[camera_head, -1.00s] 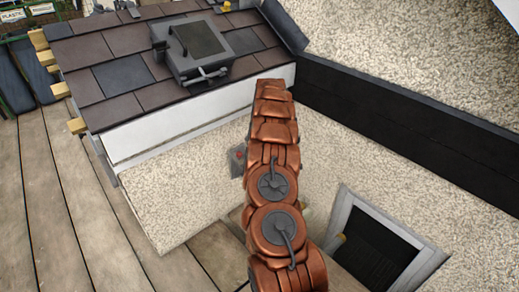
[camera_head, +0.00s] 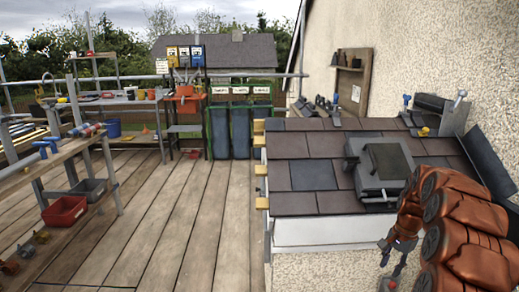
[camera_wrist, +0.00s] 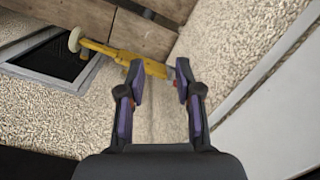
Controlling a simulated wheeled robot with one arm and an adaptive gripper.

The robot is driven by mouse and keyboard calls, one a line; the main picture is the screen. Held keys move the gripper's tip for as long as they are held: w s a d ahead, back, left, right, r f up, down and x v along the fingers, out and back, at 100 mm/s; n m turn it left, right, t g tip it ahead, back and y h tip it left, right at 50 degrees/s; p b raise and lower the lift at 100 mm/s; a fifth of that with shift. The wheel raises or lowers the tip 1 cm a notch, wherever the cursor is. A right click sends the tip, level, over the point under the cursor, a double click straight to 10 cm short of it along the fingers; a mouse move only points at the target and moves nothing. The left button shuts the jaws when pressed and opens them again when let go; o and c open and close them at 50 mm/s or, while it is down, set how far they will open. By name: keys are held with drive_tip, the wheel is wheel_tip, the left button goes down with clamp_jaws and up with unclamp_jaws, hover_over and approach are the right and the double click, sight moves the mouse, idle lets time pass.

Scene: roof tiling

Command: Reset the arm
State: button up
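My copper-coloured arm (camera_head: 460,235) is folded at the right edge of the head view, in front of the small tiled roof. My gripper (camera_wrist: 160,82) shows in the wrist view with its two purple-and-black fingers spread apart and nothing held between them. In the head view the gripper is small, partly hidden by the arm, and hangs beside the pale wall below the roof edge. The wrist view looks down past the fingers at a yellow tool (camera_wrist: 120,54), which lies beyond the fingertips; whether a finger touches it cannot be told.
The tiled roof (camera_head: 290,175) carries a grey roof window (camera_head: 382,168). A rough wall (camera_head: 420,45) rises at the right. Wooden decking (camera_head: 165,225) is clear in the middle. A workbench with a red bin (camera_head: 65,211) stands left, with green-framed waste bins (camera_head: 240,130) at the back.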

drive_tip(key=s+a+r+n+g+p, duration=0.1)
drive_tip(key=s+a+r+n+p, duration=0.35)
drive_tip(key=s+a+r, duration=0.45)
drive_tip(key=s+a+r+n+p, duration=0.3)
drive_tip(key=s+a+r+p, duration=0.3)
drive_tip(key=a+r, duration=0.55)
drive_tip(key=s+a+r+n+p, duration=0.1)
drive_tip(key=s+r+p, duration=0.1)
drive_tip(key=s, duration=0.6)
drive_tip(key=s+a+r+n+p, duration=0.2)
drive_tip(key=s+r+p, duration=0.1)
drive_tip(key=s, duration=0.5)
drive_tip(key=s+a+r+n+g+h+p, duration=0.1)
drive_tip(key=s+a+r+n+p, duration=0.1)
drive_tip(key=s, duration=0.6)
drive_tip(key=shift+s+r+p, duration=0.15)
drive_tip(key=shift+r+p, duration=0.3)
drive_tip(key=shift+p, duration=0.1)
